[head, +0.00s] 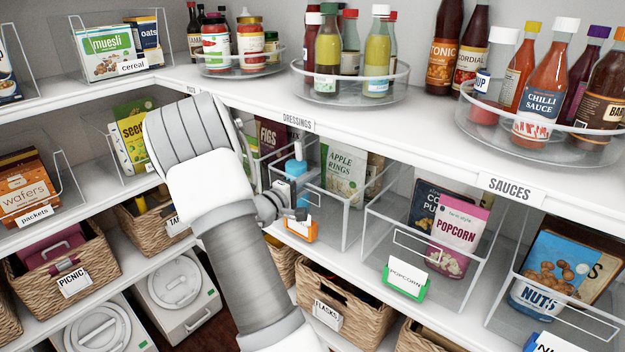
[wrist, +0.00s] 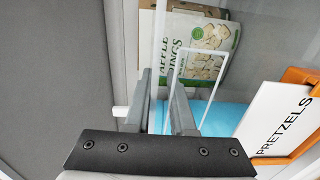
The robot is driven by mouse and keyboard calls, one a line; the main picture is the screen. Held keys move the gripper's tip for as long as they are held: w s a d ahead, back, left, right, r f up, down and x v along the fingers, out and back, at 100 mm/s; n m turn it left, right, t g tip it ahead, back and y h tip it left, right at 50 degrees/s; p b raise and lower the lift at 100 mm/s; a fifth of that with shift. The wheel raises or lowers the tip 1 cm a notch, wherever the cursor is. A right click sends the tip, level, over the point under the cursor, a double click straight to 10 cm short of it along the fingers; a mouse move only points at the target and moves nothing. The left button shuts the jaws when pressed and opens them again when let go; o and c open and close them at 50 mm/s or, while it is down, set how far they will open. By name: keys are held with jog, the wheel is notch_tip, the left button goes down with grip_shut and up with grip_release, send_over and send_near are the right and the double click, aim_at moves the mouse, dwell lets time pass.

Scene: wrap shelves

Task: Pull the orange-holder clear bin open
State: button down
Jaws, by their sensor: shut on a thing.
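The clear bin with the orange holder (head: 303,232) stands on the middle shelf under the DRESSINGS label. Its clear wall (head: 346,228) shows right of my gripper. In the wrist view the orange holder (wrist: 300,78) carries a white PRETZELS card (wrist: 285,124). My gripper (head: 298,212) is at the top of the bin's front. In the wrist view my gripper (wrist: 160,78) has its two fingers close together, one at the white-outlined handle opening (wrist: 224,75). They are shut on the front edge by the handle. An APPLE RINGS pack (head: 345,175) and a blue pack (head: 296,168) show at the bin.
A clear bin with a green holder (head: 405,281) holds popcorn to the right. A bin with NUTS (head: 548,290) is farther right. Wicker baskets, one labelled FLASKS (head: 345,310), sit below. Turntables of bottles (head: 350,90) stand on the shelf above. My arm hides part of the left shelves.

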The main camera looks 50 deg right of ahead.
jog(key=s+a+b, duration=0.1)
jog(key=a+b, duration=0.3)
jog(key=a, duration=1.2)
jog(key=shift+s, duration=0.2)
jog(key=shift+a, duration=0.15)
jog(key=c, duration=0.8)
grip_release()
jog(key=shift+o, duration=0.2)
jog(key=s+a, duration=0.1)
jog(key=a, duration=1.6)
jog(key=shift+s+a+p, duration=0.15)
jog(key=shift+s+p, duration=0.1)
jog(key=shift+p, duration=0.2)
jog(key=shift+r, duration=0.1)
